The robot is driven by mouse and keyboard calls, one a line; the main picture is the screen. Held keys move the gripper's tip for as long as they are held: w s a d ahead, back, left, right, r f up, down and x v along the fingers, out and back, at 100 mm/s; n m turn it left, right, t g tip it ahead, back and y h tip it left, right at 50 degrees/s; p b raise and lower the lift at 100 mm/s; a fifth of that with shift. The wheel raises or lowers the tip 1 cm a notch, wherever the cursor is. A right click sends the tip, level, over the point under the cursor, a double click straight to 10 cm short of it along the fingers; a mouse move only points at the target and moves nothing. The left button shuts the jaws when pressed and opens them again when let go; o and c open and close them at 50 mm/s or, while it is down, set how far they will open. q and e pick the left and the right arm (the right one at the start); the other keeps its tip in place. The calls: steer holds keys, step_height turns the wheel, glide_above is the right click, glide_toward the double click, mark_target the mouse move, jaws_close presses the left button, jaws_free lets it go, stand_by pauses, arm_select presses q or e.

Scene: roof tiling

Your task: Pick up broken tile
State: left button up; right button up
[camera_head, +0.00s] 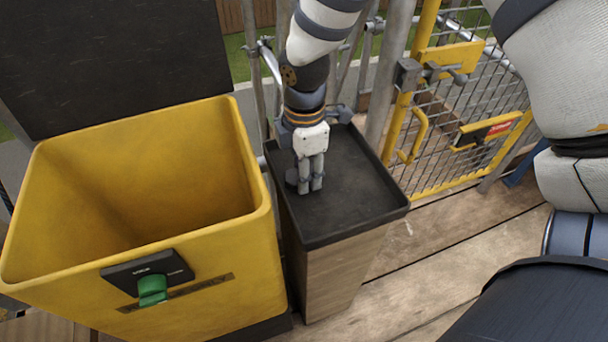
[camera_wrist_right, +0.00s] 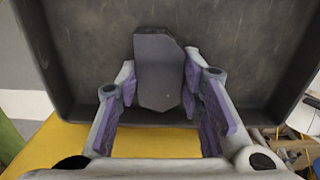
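The broken tile (camera_wrist_right: 158,70) is a dark grey slab with cut-off corners, seen in the right wrist view. It lies over the black tray top between the fingertips of my right gripper (camera_wrist_right: 160,88). The fingers stand apart on either side of it, very close to its edges; firm contact cannot be made out. In the head view my right gripper (camera_head: 311,182) points down at the black tray top (camera_head: 355,195) of a wooden stand. The tile is mostly hidden there by the fingers and blends with the dark tray. My left gripper is not in view.
A yellow bin (camera_head: 262,170) with its black lid (camera_head: 115,60) raised stands left of the stand. A yellow mesh gate (camera_head: 465,110) and metal poles stand behind and to the right. Wooden planks (camera_head: 440,255) in front and right are clear.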

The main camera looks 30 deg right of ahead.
steer(key=shift+c, duration=1.4)
